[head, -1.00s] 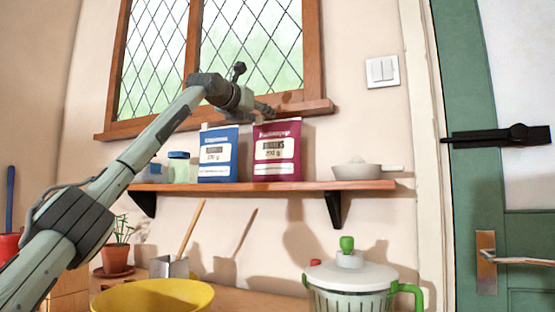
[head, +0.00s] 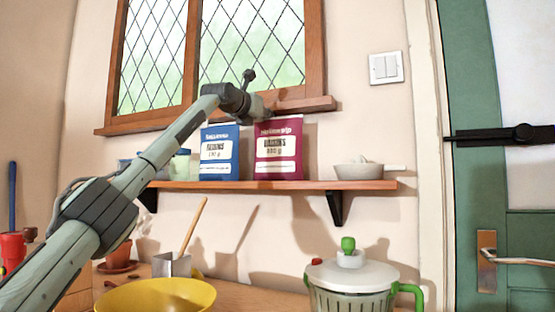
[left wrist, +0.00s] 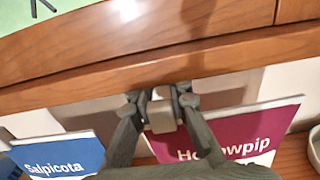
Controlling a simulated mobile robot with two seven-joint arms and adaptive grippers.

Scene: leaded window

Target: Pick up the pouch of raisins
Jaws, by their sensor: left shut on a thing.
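A magenta pouch (head: 278,150) with a cream label stands upright on the wall shelf, and its label looks like it reads raisins. In the left wrist view the fingers (left wrist: 163,112) partly cover that corner. My right gripper is not in view.
The wooden shelf (head: 330,185) also holds a white handled dish (head: 358,170) on the right and a jar (head: 180,165) on the left. The window sill (head: 305,105) is close above the pouches. Below are a yellow bowl (head: 160,297) and a white-lidded container (head: 350,275).

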